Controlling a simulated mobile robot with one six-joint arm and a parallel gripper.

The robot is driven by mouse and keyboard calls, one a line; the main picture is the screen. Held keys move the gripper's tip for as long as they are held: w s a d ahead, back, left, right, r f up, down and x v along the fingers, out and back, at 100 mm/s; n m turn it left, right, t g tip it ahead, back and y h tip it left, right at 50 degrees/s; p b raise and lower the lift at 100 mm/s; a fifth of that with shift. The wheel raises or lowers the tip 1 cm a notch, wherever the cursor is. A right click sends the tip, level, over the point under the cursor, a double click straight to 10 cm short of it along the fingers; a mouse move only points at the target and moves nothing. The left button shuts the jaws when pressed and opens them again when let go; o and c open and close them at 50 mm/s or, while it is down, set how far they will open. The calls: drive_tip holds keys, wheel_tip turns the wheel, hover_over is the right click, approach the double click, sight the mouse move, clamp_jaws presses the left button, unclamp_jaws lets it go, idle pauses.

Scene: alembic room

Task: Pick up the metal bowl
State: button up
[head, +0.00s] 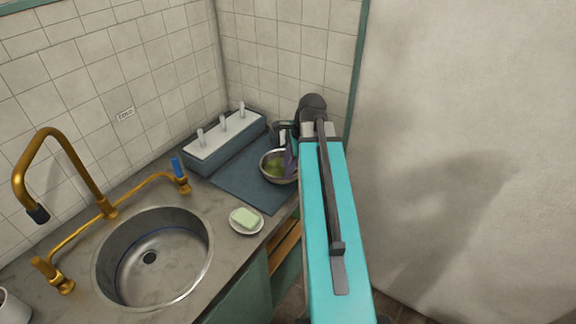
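The metal bowl (268,165) sits upright on a blue-grey mat at the back right of the counter. Something yellow-green shows inside it. My teal arm covers the right side of the bowl. My gripper (290,161) is at the bowl's right side, mostly hidden by the arm. A purple-grey piece overlaps the bowl's right rim there; I cannot tell whether it is a finger or whether it touches the bowl. The finger opening is not visible.
The mat (238,184) lies before a blue-grey box (225,139) with several white pegs. A soap dish (247,228) with green soap stands nearer. A round sink (152,257) and brass tap (75,150) are left. Walls close off the back and right.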

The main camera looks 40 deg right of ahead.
drive_tip(key=shift+f, duration=0.1)
drive_tip(key=shift+s+p+x, duration=0.2)
drive_tip(key=shift+p+x, duration=0.6)
drive_tip(key=shift+x, duration=0.45)
drive_tip(key=shift+p+x, duration=0.35)
drive_tip(key=shift+x, duration=0.95)
clamp_jaws()
